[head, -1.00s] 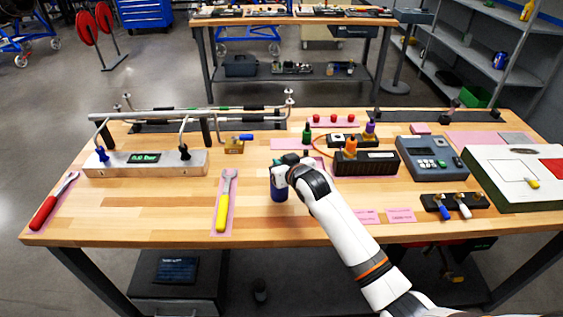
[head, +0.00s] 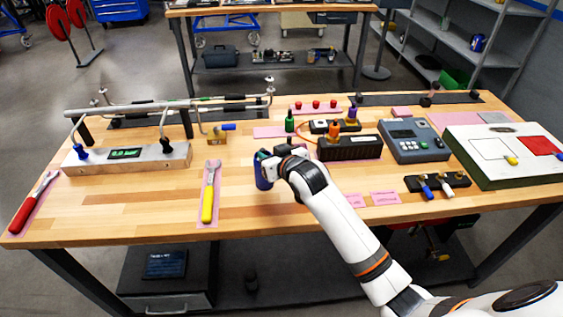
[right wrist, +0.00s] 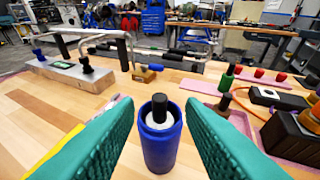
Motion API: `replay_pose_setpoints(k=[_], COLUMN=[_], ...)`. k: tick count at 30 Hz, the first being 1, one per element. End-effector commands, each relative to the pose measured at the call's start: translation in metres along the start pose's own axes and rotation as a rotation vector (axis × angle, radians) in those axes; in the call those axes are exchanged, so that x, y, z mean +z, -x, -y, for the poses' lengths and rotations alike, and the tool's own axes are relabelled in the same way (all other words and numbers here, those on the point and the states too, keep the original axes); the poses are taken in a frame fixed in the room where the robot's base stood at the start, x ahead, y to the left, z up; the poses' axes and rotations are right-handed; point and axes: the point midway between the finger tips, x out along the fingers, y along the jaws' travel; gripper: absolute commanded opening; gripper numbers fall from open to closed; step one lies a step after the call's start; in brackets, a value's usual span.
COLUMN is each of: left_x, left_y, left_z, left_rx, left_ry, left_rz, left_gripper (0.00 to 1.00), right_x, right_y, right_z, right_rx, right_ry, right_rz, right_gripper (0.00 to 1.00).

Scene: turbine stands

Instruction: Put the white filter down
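A blue cylinder (right wrist: 161,148) stands upright on the wooden table, with a white part (right wrist: 158,124) and a black stem (right wrist: 160,106) inside its open top. The white part looks like the white filter, seated in the blue cylinder. In the head view the cylinder (head: 262,172) shows just left of my right gripper (head: 268,160). In the right wrist view my right gripper (right wrist: 160,112) has its green fingers on either side of the cylinder, with narrow gaps visible, so it looks open around it. My left gripper is not in view.
A yellow-handled wrench (head: 209,192) lies left of the cylinder. A metal block with pipes (head: 128,158) stands further left. A black box with plugs (head: 350,147) and a grey meter (head: 415,140) stand to the right. The table front around the cylinder is clear.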

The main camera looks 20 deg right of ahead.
Motion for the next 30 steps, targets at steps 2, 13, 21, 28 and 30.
replay_pose_setpoints(k=[2,13,21,28,30], left_x=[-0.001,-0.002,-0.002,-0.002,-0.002], left_y=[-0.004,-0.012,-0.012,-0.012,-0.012], left_z=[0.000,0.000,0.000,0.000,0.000], left_rx=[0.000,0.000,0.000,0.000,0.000], left_ry=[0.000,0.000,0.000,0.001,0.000], left_rz=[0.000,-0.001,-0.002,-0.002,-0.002], left_gripper=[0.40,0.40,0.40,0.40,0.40], right_x=[-0.002,-0.001,0.000,0.000,-0.002], right_y=[0.017,0.071,0.076,0.075,0.076], right_z=[0.000,0.000,0.000,0.000,0.000], right_rx=[0.001,0.000,0.000,0.000,0.000], right_ry=[0.002,0.001,0.000,0.000,0.000], right_rz=[0.001,0.000,-0.001,-0.001,-0.005], right_gripper=[0.36,0.36,0.36,0.36,0.36])
